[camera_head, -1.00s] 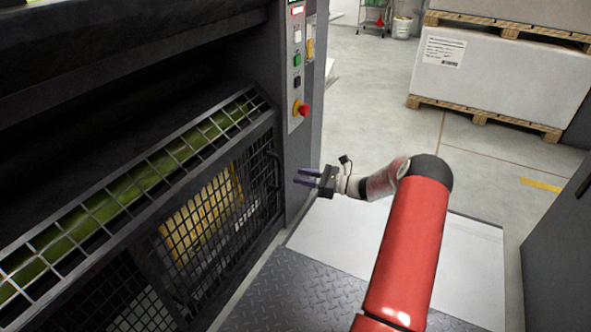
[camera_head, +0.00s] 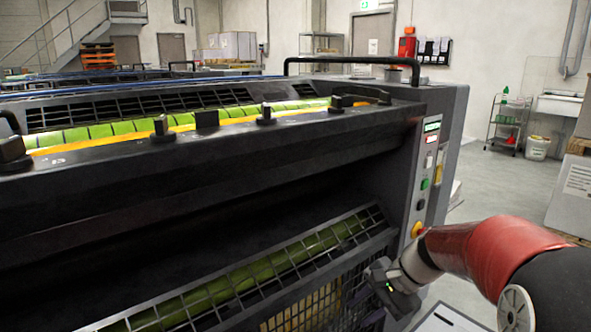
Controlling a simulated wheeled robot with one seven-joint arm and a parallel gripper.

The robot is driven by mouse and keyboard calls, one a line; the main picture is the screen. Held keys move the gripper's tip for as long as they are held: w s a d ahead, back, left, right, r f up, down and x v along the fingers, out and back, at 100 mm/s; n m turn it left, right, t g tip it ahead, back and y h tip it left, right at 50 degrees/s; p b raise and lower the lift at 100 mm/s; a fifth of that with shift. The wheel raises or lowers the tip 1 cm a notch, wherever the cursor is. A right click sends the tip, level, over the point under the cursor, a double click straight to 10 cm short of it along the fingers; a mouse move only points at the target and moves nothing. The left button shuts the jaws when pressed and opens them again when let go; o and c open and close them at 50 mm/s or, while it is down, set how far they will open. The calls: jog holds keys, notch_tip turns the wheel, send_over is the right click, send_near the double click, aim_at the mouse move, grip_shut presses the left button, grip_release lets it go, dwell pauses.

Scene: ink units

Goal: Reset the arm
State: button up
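My gripper (camera_head: 391,290) is at the lower right, at the end of my red arm. It is in front of the lower mesh guard of the dark press unit (camera_head: 230,170), below the button panel. I cannot make out its fingers, so whether it is open or shut does not show. I see nothing held in it. My arm is bent and comes in from the right edge, with its red link in front of the floor.
The button panel (camera_head: 425,180) is on the press's right end, close to my arm. The mesh guard (camera_head: 250,275) slopes along the press's lower front. A boxed pallet load (camera_head: 573,192) is at the right edge. Grey floor (camera_head: 500,180) lies clear between.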

jog(key=s+r+n+t+h+p, duration=0.1)
jog(key=s+r+n+t+h, duration=0.1)
jog(key=s, duration=0.8)
jog(key=s+r+n+t+h+p, duration=0.1)
jog(key=s+r+n+h, duration=0.3)
jog(key=s+r+n, duration=0.2)
jog(key=s+d+n, duration=0.1)
jog(key=s+n, duration=0.1)
jog(key=s, duration=0.2)
jog(key=shift+r+t+h+p, duration=0.2)
jog(key=shift+t+h+p, duration=0.1)
jog(key=shift+t, duration=0.1)
jog(key=shift+o, duration=0.3)
jog(key=shift+s, duration=0.1)
